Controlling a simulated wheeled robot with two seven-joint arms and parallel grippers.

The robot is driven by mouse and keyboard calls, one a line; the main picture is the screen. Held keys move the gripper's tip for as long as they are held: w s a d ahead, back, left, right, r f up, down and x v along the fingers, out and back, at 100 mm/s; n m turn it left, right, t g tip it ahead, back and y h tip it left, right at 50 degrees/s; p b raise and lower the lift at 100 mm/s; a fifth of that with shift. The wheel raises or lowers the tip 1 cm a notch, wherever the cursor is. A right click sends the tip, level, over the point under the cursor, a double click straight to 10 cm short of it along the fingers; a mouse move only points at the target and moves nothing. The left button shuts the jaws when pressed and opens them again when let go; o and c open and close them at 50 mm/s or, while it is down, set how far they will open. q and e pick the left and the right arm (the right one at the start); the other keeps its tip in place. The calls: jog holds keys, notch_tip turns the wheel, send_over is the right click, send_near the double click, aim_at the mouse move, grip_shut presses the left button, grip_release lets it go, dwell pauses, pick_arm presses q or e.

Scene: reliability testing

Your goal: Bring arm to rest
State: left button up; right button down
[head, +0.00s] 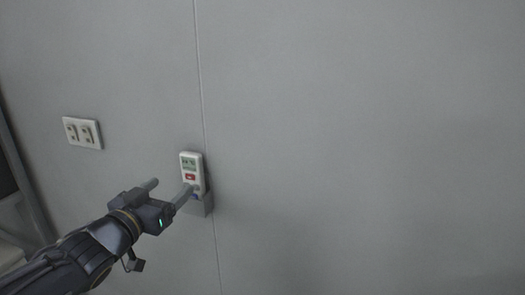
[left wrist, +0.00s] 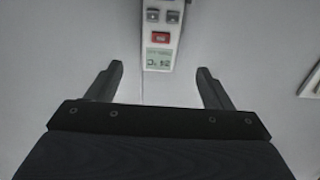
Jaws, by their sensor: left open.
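My left arm comes in from the lower left in the head view. Its gripper (head: 168,188) is open, with two separate fingers pointing toward the wall. A white handheld remote (head: 191,165) with a small green-grey display and a red button sits upright in a grey holder (head: 204,206) on the wall. One finger overlaps the remote's lower part in the head view; I cannot tell if it touches. In the left wrist view the open gripper (left wrist: 158,80) has nothing between its fingertips, and the remote (left wrist: 162,38) appears upside down just beyond them. My right gripper is not in view.
The grey wall (head: 370,130) is flat, with a thin vertical seam near the remote. A white socket plate (head: 83,132) is on the wall to the left, and its edge seems to show in the left wrist view (left wrist: 312,80). The wall to the right is bare.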

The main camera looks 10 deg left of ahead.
pick_arm(q)
jog(key=s+d+f+n+g+y, duration=0.2)
jog(key=s+d+f+n+g, duration=0.15)
jog(key=s+f+g, duration=0.55)
jog(key=s+d+f+m+g+h, duration=0.1)
jog(key=s+d+f+g+h, duration=0.2)
jog(key=s+d+f, duration=0.5)
jog(key=s+f+h, duration=0.1)
jog(key=s, duration=0.3)
jog(key=shift+d+f+h, duration=0.3)
jog(key=shift+d+f, duration=0.05)
jog(key=shift+s, duration=0.1)
